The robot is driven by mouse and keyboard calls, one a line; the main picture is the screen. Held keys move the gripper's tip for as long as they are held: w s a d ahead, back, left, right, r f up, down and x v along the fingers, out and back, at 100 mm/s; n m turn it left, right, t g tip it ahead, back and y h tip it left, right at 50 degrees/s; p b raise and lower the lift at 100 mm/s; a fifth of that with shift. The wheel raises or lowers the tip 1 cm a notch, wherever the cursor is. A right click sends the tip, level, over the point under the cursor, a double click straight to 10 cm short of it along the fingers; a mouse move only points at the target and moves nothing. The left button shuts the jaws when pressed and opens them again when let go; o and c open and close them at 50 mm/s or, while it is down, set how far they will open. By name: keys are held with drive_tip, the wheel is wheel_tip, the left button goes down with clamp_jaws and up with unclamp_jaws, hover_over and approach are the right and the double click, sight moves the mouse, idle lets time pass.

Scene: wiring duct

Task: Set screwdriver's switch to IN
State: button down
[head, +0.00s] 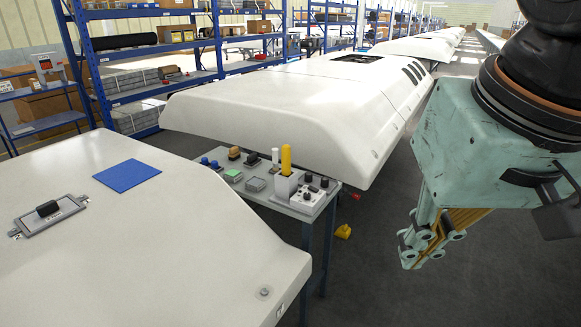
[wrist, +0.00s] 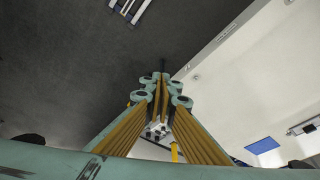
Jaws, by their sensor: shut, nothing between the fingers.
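A screwdriver with a yellow handle (head: 286,158) stands upright in a grey holder (head: 286,186) on a small grey table (head: 262,193). Beside the holder is a light box with dark knobs (head: 308,196); its labels and settings are too small to read, and I cannot tell which part is the screwdriver's switch. My gripper (head: 408,262) is shut and empty, to the right of the table and apart from it. The wrist view shows its fingertips together (wrist: 162,72), with part of the yellow handle (wrist: 174,152) and the knob box partly hidden behind the fingers.
The table also holds blue knobs, a green button (head: 233,175) and other small controls. A large white housing (head: 290,110) stands behind it. Another at front left (head: 170,240) bears a blue square (head: 127,175) and a black-knobbed plate (head: 48,212). A yellow object (head: 343,231) lies on the floor.

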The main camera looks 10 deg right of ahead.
drive_tip(key=w+r+m+p, duration=0.2)
drive_tip(key=w+r+m, duration=0.1)
drive_tip(key=w, duration=0.6)
drive_tip(key=w+r+m+p, duration=0.2)
drive_tip(key=w+r+m, duration=0.1)
drive_tip(key=w, duration=0.7)
drive_tip(key=m+g+y+p, duration=0.1)
drive_tip(key=m+g+p, duration=0.2)
drive_tip(key=m+p, duration=1.1)
hover_over(310, 186)
drive_tip(key=s+d+b, duration=0.2)
drive_tip(key=b, duration=0.2)
wheel_tip(310, 186, down, 22)
drive_tip(key=m, duration=0.4)
drive_tip(key=shift+w+a+f, duration=0.15)
drive_tip(key=shift+w+f, duration=0.05)
drive_tip(key=shift+w, duration=0.05)
drive_tip(key=shift+f, duration=0.1)
drive_tip(key=shift+w+a+f+b, duration=0.2)
drive_tip(key=shift+a+f+b, duration=0.15)
drive_tip(key=shift+f, duration=1.9)
drive_tip(key=shift+w+a+f+b, duration=0.2)
drive_tip(key=shift+w+f+b, duration=0.1)
drive_tip(key=shift+f, duration=2)
drive_tip(key=shift+w+a+f+b, duration=0.15)
drive_tip(key=shift+a+f+b, duration=0.2)
drive_tip(key=shift+f, duration=1.9)
drive_tip(key=shift+a, duration=0.1)
